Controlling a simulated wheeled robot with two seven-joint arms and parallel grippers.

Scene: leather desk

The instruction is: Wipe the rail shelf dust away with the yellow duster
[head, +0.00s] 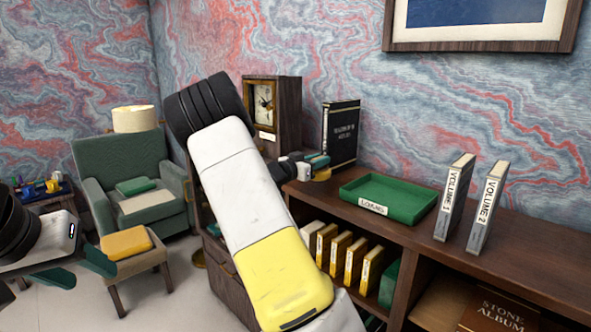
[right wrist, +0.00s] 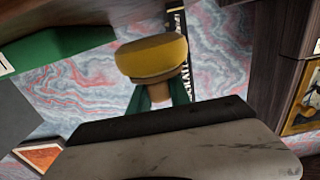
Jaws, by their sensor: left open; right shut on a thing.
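The yellow duster (right wrist: 152,57) has a rounded yellow head on a tan neck. My right gripper (right wrist: 160,98) is shut on it, its green fingers either side of the neck. In the head view the right gripper (head: 318,162) is above the left end of the wooden shelf top (head: 335,203), with a little of the duster (head: 322,174) showing beneath. I cannot tell whether the duster touches the shelf top. No dust can be made out; my right arm hides part of the shelf. My left gripper (head: 88,268) is open and empty at the lower left, away from the shelf.
A green tray (head: 420,203) and two upright volumes (head: 455,197) (head: 487,207) stand on the shelf top. A black book (head: 341,135) and clock (head: 264,97) stand close behind the right gripper. An armchair (head: 130,165) and stool (head: 145,262) stand left.

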